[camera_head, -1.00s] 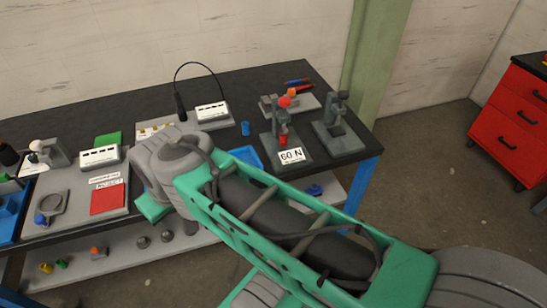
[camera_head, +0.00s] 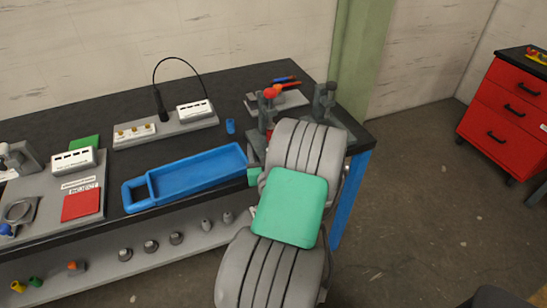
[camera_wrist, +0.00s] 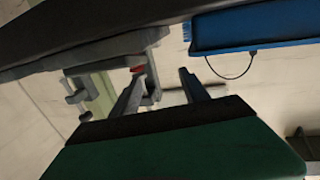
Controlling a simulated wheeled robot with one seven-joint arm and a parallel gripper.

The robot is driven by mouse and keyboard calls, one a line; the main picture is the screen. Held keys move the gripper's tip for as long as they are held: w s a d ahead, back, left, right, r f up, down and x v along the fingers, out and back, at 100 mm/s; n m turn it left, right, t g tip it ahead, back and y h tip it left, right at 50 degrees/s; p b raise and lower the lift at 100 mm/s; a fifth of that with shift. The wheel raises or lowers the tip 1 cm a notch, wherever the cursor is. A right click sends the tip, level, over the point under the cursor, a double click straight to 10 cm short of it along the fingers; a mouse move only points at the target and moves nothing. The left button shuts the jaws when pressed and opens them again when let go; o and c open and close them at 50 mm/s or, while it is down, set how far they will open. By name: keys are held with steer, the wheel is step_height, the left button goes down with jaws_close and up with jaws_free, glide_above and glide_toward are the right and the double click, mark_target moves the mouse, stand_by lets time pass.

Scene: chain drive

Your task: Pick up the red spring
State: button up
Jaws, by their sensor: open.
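The red spring cannot be made out in the head view, where my arm covers most of the test stand (camera_head: 266,112) with the orange-red knob. In the wrist view, a small red patch (camera_wrist: 138,69) shows by the tip of the left finger, against a grey fixture; I cannot tell whether it is the spring. My gripper (camera_wrist: 163,76) is open, its two fingers apart with nothing seen held between them. In the head view its fingers are hidden behind my arm.
A long blue tray (camera_head: 242,154) lies along the front of the dark bench, left of my arm. A second grey stand (camera_head: 323,100) is close behind my arm. Pens (camera_head: 285,80) and a small blue cylinder (camera_head: 230,126) lie near. A red drawer cabinet (camera_head: 505,115) stands far right.

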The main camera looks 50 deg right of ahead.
steer(key=shift+m+g+h, duration=0.7)
steer(key=shift+m+h, duration=0.1)
steer(key=s+d, duration=0.1)
steer(key=s+d+f, duration=0.1)
steer(key=s, duration=0.1)
steer(key=shift+s, duration=0.2)
steer(key=shift+w, duration=0.1)
steer(key=shift+w+d+r, duration=0.15)
steer(key=shift+d, duration=0.05)
steer(key=p+x, duration=0.4)
steer(key=x, duration=0.1)
steer(key=shift+w+d+r, duration=0.1)
steer(key=shift+w+d, duration=0.15)
steer(key=shift+w, duration=0.05)
steer(key=shift+w+d+f+p, duration=0.2)
steer(key=shift+w+d+p, duration=0.3)
steer(key=shift+d, duration=0.1)
steer(key=shift+c, duration=0.2)
jaws_close()
